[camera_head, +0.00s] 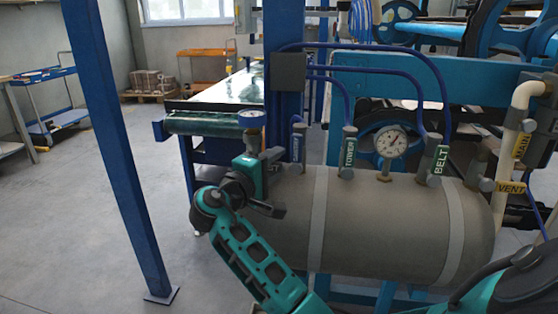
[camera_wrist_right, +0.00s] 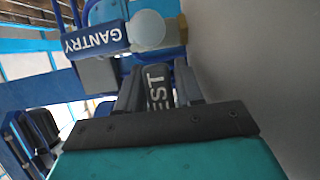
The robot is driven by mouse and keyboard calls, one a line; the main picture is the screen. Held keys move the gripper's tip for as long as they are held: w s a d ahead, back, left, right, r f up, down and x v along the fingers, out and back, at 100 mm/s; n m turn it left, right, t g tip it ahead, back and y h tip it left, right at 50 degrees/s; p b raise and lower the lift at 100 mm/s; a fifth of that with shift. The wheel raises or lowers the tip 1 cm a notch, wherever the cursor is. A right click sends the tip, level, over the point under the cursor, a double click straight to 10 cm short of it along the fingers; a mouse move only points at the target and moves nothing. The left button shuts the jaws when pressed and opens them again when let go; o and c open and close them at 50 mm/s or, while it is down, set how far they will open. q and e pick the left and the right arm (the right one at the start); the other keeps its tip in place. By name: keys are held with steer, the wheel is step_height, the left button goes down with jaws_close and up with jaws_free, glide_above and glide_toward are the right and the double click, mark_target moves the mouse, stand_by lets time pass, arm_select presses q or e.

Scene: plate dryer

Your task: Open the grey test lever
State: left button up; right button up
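The grey test lever (camera_wrist_right: 158,88) has a dark label reading "EST" in the right wrist view. It stands at the left end of the grey tank (camera_head: 385,225), where my gripper largely hides it in the head view. My right gripper (camera_head: 265,160) is at that tank end. In the right wrist view, the fingers of my right gripper (camera_wrist_right: 159,85) lie on both sides of the lever, close against it, and look shut on it. The exact finger contact is hard to see. My left gripper is not in view.
On the tank stand a gantry valve (camera_head: 297,145), a tower valve (camera_head: 348,152), a pressure gauge (camera_head: 390,142) and a belt valve (camera_head: 437,162). A vent valve (camera_head: 480,170) is at the right end. A blue post (camera_head: 110,140) stands left, with open floor around it.

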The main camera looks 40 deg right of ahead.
steer(key=shift+d, duration=0.15)
steer(key=shift+c, duration=0.4)
jaws_close()
